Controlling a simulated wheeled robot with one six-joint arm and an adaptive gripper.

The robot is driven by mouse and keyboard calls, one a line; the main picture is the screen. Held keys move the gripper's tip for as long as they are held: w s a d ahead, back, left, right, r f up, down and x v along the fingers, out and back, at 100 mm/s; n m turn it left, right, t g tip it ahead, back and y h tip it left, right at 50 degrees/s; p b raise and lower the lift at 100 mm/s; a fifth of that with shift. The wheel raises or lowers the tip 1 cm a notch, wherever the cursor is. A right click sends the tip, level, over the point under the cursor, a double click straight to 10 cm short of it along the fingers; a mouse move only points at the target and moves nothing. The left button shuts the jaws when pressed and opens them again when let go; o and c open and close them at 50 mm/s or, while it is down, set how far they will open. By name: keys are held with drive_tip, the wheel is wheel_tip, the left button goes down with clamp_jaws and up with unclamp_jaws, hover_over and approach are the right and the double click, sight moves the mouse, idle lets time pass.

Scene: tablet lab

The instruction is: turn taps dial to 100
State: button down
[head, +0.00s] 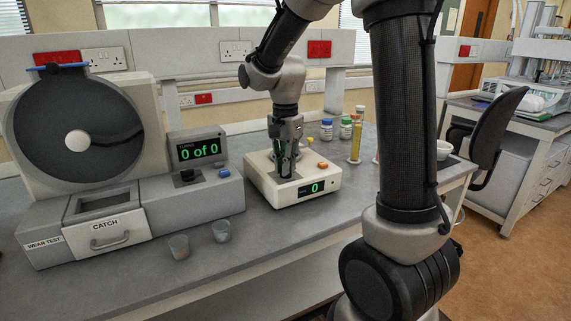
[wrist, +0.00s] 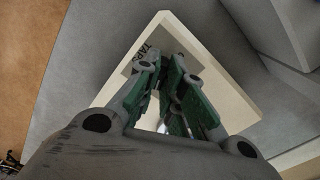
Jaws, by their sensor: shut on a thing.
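The white tap box (head: 318,189) stands on the bench, with a green display (head: 312,187) reading 0 and an orange button (head: 323,166) on top. My gripper (head: 286,168) points down over the left part of its top. In the wrist view my gripper (wrist: 168,75) has its green-padded fingers close together above the box (wrist: 215,85), by a partly hidden label starting "TA" (wrist: 146,50). The fingers are shut on the taps dial, which they hide almost wholly. I cannot see the dial's pointer or angle.
On the left stands a wear-test machine (head: 38,218) with a dark drum, a catch drawer (head: 118,235), a black knob (head: 187,175) and a display reading "0 of 0". Bottles (head: 346,128) and a yellow cylinder (head: 356,142) stand behind the tap box.

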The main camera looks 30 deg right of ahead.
drive_tip(key=shift+w+m, duration=0.1)
drive_tip(key=shift+m, duration=0.6)
drive_tip(key=c, duration=1.5)
unclamp_jaws()
drive_tip(key=shift+c, duration=0.2)
drive_tip(key=shift+r, duration=0.1)
wheel_tip(320, 180, up, 12)
